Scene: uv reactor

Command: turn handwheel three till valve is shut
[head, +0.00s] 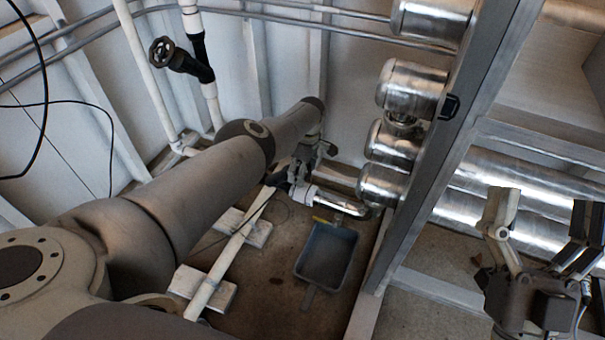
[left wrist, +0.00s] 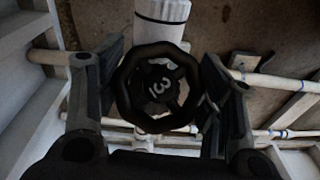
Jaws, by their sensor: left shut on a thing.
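Handwheel three (left wrist: 157,88) is a black round wheel with a white "3" on its hub, seen upside down in the left wrist view. It sits on a white pipe (left wrist: 162,12). My left gripper (left wrist: 160,95) has one finger on each side of the wheel and is shut on its rim. In the head view my left gripper (head: 302,168) reaches down at the white pipe fitting, and the wheel there is mostly hidden by the gripper. My right gripper (head: 545,225) is open and empty at the lower right.
Another black handwheel (head: 162,51) is on a pipe at the upper left. Shiny metal cylinders (head: 412,88) and a grey metal post (head: 440,150) stand right of my left gripper. A blue dustpan-like tray (head: 327,255) lies on the floor. White pipes run low across the floor.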

